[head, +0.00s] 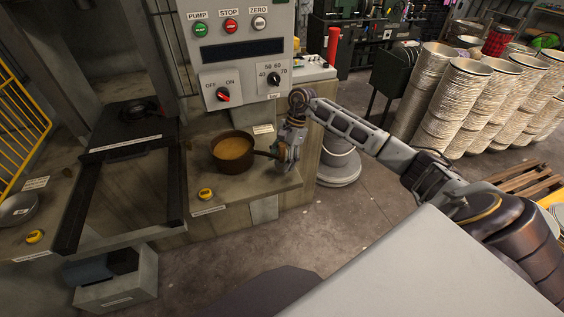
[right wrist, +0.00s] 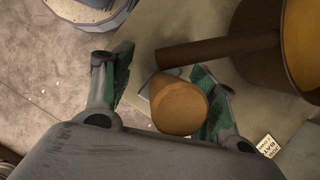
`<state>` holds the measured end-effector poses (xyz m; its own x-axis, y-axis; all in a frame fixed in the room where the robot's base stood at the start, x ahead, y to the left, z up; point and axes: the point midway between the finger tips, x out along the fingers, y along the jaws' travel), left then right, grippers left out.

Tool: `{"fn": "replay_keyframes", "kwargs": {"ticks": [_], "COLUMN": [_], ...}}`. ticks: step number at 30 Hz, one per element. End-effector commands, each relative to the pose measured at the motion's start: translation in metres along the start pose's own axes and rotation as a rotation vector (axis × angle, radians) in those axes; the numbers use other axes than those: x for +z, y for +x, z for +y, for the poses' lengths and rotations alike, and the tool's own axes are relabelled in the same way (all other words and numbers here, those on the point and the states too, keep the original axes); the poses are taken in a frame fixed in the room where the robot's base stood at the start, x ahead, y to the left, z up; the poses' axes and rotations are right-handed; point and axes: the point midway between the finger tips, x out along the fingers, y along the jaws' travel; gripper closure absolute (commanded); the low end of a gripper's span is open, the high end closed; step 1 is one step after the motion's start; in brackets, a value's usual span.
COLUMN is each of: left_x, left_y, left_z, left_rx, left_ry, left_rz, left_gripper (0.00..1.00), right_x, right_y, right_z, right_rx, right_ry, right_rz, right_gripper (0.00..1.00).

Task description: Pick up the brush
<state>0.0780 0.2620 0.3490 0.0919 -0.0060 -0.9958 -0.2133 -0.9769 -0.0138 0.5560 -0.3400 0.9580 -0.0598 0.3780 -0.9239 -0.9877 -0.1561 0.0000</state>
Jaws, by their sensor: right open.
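My right gripper (head: 288,158) is low over the right end of the work surface, beside the pot. In the right wrist view its two green-padded fingers (right wrist: 168,86) are spread apart. A rounded orange-brown end (right wrist: 180,104), which looks like the brush handle, stands between the fingers, nearer the right one. I cannot tell whether it touches that finger. The lower part of the brush is hidden, and the gripper covers it in the head view. My left gripper is not in view.
A brown pot (head: 234,151) of orange liquid stands left of the gripper; its handle (right wrist: 215,50) reaches close to the fingers. A control panel (head: 240,55) rises behind.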

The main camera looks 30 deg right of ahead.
Motion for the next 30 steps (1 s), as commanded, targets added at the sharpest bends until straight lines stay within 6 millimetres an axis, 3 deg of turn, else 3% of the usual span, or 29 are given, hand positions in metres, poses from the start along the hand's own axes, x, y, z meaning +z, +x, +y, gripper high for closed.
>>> {"fn": "replay_keyframes", "kwargs": {"ticks": [2, 16, 30], "left_x": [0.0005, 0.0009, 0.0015], "left_y": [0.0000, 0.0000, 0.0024], "left_z": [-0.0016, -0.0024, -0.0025], "left_rx": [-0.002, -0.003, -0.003], "left_ry": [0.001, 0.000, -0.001], "left_rz": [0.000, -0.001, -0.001], "left_gripper": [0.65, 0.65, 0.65], "right_x": [0.0000, 0.0000, 0.0002], "right_y": [-0.0002, -0.0002, -0.0006], "right_z": [0.0000, 0.0000, -0.0002], "right_rx": [0.000, 0.000, -0.001], "right_ry": [0.000, 0.000, -0.001], "right_rz": [0.000, 0.000, 0.000], "right_gripper": [0.42, 1.00, 1.00]}}
